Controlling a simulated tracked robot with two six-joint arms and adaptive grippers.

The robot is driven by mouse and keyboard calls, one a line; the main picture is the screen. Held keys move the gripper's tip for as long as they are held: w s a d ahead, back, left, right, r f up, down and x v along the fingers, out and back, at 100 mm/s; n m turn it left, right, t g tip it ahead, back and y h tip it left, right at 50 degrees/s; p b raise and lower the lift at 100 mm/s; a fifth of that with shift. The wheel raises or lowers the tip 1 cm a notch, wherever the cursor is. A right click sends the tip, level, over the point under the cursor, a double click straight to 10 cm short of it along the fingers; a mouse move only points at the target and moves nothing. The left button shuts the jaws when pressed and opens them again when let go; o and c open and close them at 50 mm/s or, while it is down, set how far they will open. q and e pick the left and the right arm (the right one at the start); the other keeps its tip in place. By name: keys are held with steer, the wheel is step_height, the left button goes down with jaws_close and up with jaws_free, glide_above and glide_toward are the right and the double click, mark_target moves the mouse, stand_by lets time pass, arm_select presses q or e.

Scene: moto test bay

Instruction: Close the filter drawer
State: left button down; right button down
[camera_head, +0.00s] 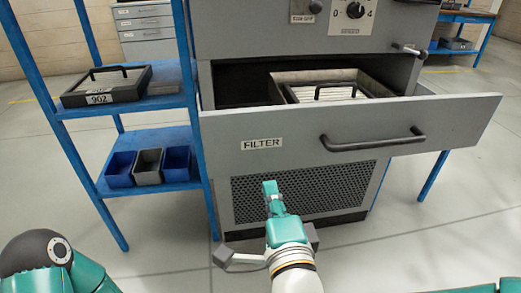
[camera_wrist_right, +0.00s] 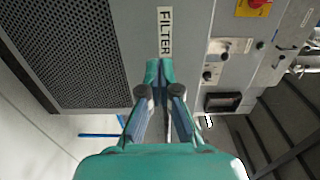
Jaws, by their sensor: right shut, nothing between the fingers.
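The filter drawer (camera_head: 300,128) is pulled open from the grey cabinet, with a FILTER label (camera_head: 261,143) and a dark bar handle (camera_head: 372,141) on its front. Inside it lies a framed filter with white pleats (camera_head: 330,92) and a dark handle. My right gripper (camera_head: 270,188) is shut and empty, below the label and in front of the perforated grille (camera_head: 320,188). In the right wrist view its fingertips (camera_wrist_right: 160,70) point toward the FILTER label (camera_wrist_right: 165,32); I cannot tell whether they touch the front. My left gripper is not in view.
A blue shelf rack (camera_head: 125,109) stands left of the cabinet, close to the drawer's left end. It holds a black-framed panel marked 902 (camera_head: 105,86) and small bins (camera_head: 148,166). A knob (camera_head: 355,10) is above the drawer. The floor (camera_head: 450,220) at right is clear.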

steer(key=p, duration=0.6)
glide_toward(259, 147)
steer(key=w, duration=0.6)
steer(key=shift+a, duration=0.2)
steer(key=shift+w, duration=0.6)
steer(key=shift+w, duration=0.1)
